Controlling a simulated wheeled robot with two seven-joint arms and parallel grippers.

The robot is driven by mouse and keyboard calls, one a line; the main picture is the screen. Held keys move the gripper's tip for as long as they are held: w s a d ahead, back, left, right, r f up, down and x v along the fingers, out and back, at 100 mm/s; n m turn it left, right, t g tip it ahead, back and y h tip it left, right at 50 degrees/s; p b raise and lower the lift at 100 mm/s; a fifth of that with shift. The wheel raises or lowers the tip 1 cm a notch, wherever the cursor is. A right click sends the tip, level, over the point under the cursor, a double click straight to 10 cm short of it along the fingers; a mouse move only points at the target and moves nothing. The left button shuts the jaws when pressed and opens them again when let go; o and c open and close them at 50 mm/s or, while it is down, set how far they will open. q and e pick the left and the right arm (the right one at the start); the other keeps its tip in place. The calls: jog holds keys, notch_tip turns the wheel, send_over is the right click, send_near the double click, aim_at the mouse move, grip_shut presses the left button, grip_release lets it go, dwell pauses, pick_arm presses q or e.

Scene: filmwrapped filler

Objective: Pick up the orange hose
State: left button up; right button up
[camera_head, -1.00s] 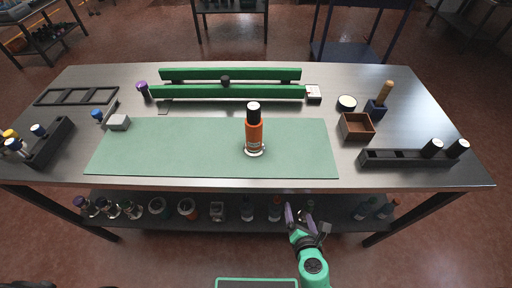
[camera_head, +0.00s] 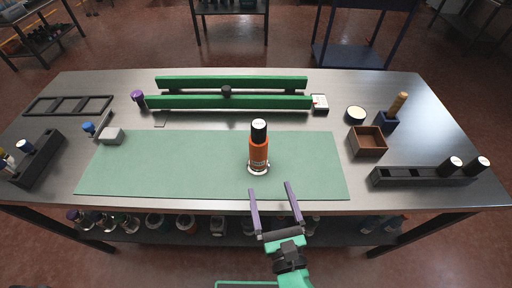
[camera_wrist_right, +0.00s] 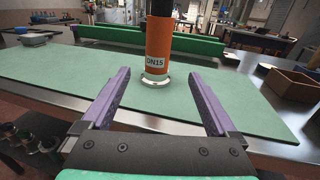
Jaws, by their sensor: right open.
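The orange hose (camera_head: 259,150) stands upright on the green mat (camera_head: 150,165), with a black and white top and a pale ring at its foot. In the right wrist view the orange hose (camera_wrist_right: 158,48) carries a "DN15" label and stands beyond and between my fingertips. My right gripper (camera_head: 272,190) is open and empty at the front edge of the table, just short of the hose and apart from it. In the right wrist view its two purple fingers (camera_wrist_right: 162,85) are spread wide. My left gripper is not in view.
A green rail fixture (camera_head: 230,102) lies behind the mat. A brown box (camera_head: 368,142) and a black rack (camera_head: 420,177) stand to the right. Another black rack (camera_head: 38,160) is at the left. The mat around the hose is clear.

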aim_at(260, 160)
jog(key=x, duration=0.1)
jog(key=p+x, duration=0.1)
jog(key=x, duration=0.1)
jog(key=r+p+x, duration=0.1)
jog(key=x, duration=0.1)
jog(key=shift+w, duration=0.25)
jog(key=x, duration=0.2)
jog(key=p+x, duration=0.1)
jog(key=x, duration=0.1)
jog(key=p+x, duration=0.1)
jog(key=x, duration=0.1)
jog(key=shift+w+a+f, duration=0.1)
jog(key=shift+w+a, duration=0.15)
jog(key=shift+a, duration=0.1)
jog(key=shift+w+f, duration=0.1)
jog(key=shift+w, duration=0.1)
grip_shut()
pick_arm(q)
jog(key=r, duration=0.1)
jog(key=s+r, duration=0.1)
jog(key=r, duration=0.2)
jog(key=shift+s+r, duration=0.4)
